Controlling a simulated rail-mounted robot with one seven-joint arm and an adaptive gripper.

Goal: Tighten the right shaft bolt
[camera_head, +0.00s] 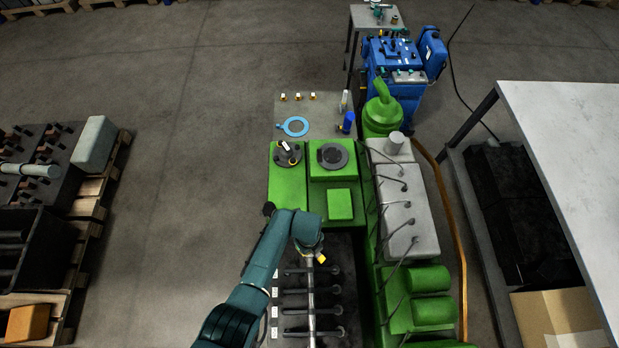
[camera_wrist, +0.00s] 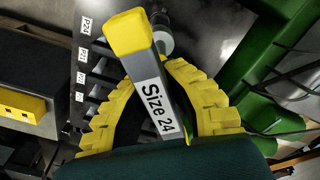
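My gripper (camera_wrist: 155,85) has yellow padded fingers on both sides of a grey tool labelled "Size 24" (camera_wrist: 158,105). The tool has a yellow block-shaped end and lies between the fingers, which appear closed on it. In the head view, the gripper is mostly hidden beneath my teal wrist, and the tool's yellow end (camera_head: 321,259) shows just below it. The grey shaft (camera_head: 311,297) runs down the dark engine bay. In the wrist view, a round metal part (camera_wrist: 160,42) shows behind the tool's yellow end. I cannot tell which part is the right shaft bolt.
Green engine covers (camera_head: 340,205) stand above the bay, and a grey cover with cables (camera_head: 408,215) stands right. Dark rods cross beside the shaft. White labels (camera_wrist: 85,26) line the bay's left side. A white table (camera_head: 570,150) is far right; pallets with parts are left.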

